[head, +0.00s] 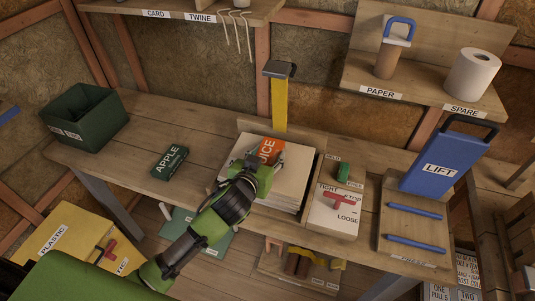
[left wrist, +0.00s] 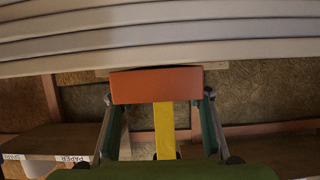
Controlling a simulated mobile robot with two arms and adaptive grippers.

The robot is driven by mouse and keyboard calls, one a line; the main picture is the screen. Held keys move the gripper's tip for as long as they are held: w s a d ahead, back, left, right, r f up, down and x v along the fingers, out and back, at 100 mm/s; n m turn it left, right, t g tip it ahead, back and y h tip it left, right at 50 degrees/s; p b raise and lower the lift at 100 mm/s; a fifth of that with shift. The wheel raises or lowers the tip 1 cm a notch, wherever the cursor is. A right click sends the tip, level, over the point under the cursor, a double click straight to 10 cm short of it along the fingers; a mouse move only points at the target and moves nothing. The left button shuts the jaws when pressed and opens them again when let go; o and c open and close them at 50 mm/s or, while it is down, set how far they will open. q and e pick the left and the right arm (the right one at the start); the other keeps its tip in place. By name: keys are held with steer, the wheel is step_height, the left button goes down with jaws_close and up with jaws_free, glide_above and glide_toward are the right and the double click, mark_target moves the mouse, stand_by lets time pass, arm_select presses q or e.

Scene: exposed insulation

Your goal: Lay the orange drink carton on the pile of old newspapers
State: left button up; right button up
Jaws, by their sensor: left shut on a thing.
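The orange drink carton (head: 269,148), lettered "JUICE", is over the pile of old newspapers (head: 290,186) on the bench in the head view. My left gripper (head: 264,164) is shut on the carton, and its wrist hides part of the pile. In the left wrist view, which looks upside down, the orange carton (left wrist: 155,85) lies between the two fingers of my left gripper (left wrist: 156,100). The layered edges of the newspapers (left wrist: 150,35) fill the top of that view, right against the carton. I cannot tell whether the carton touches the pile. My right gripper is not in view.
A dark green apple carton (head: 170,162) lies on the bench left of the pile. A green bin (head: 85,118) stands at the far left. A yellow upright (head: 280,102) rises behind the pile. A tight/loose board (head: 335,212) and a blue LIFT panel (head: 437,165) are to the right.

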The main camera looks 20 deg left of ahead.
arm_select(q)
steer(key=shift+f, duration=0.15)
steer(key=o, duration=0.9)
steer(key=shift+r, duration=0.3)
steer(key=shift+s, duration=0.35)
steer(key=b+v, duration=0.1)
steer(key=v, duration=1)
steer(key=shift+s+r, duration=0.1)
steer(key=shift+r, duration=0.05)
